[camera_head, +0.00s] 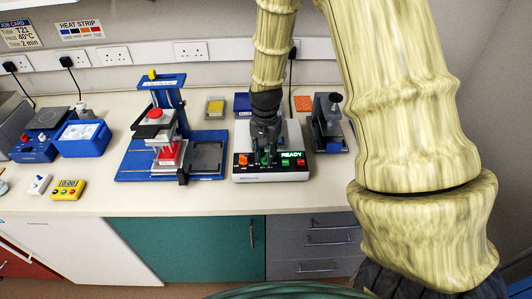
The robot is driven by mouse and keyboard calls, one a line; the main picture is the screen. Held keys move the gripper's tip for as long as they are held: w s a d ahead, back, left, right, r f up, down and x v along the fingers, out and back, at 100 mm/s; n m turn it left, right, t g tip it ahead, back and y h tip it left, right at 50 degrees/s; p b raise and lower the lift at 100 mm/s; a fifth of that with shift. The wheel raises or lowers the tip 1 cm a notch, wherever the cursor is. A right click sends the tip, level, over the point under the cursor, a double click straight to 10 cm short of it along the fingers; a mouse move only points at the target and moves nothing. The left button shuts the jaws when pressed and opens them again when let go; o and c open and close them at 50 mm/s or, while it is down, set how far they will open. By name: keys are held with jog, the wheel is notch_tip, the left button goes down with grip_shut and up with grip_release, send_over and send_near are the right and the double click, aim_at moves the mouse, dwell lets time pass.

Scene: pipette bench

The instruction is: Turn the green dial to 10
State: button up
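The green dial (266,159) is on the sloped black front panel of a white instrument (270,176), right of centre on the bench. My dark gripper (266,150) reaches down from above, directly over the green dial. Its fingers hide much of the dial and its scale. I cannot tell whether the fingers touch the dial or are closed on it, and the dial's setting is not legible.
A blue stand with a red-topped part (170,152) is left of the instrument. A dark grey device (327,125) stands close on its right. A blue tub (82,138) and a yellow timer (68,190) are farther left. The bench front (200,198) is clear.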

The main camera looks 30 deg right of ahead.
aim_at(266, 156)
dwell(0.3)
notch_tip(266, 156, up, 12)
dwell(0.7)
dwell(0.4)
